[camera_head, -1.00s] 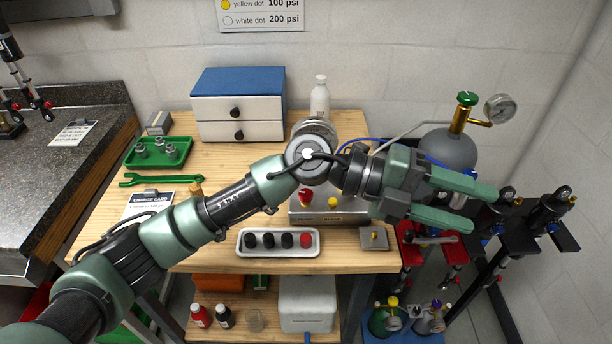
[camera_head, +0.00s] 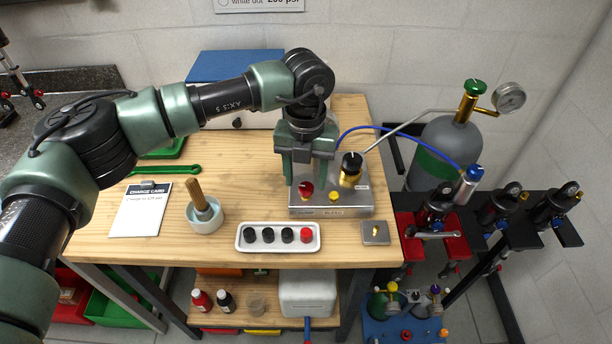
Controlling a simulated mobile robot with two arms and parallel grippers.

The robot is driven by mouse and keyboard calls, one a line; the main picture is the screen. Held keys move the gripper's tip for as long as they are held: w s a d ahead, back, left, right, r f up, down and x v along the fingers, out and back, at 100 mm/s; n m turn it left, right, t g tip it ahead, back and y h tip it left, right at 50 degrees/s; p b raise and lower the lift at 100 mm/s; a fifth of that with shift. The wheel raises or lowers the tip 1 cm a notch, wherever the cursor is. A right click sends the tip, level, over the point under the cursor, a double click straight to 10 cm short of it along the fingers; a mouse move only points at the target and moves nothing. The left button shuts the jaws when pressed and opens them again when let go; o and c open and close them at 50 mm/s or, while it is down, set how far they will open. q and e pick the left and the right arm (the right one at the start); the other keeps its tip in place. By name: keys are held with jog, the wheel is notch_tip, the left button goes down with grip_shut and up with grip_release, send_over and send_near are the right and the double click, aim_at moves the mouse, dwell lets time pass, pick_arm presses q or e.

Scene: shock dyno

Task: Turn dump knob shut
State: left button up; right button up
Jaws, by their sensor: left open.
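A metal control box (camera_head: 330,211) stands on the wooden bench. A red knob (camera_head: 305,189), likely the dump knob, sits at its left, and a yellow knob (camera_head: 333,196) sits to the right of that. A black knob (camera_head: 352,161) on a brass fitting rises at its back right. My left gripper (camera_head: 305,178) points down over the box's left side, fingers apart. The red knob shows between and just below the fingertips; I cannot tell whether they touch it. My right gripper is not in view.
A white tray (camera_head: 242,240) with several caps lies in front of the box. A small metal plate (camera_head: 375,240) is to its right. A mortar (camera_head: 205,220) with a pestle and a charge card (camera_head: 141,215) are left. A gas cylinder (camera_head: 447,145) with gauge stands right.

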pick_arm(q)
jog(key=shift+f, duration=0.7)
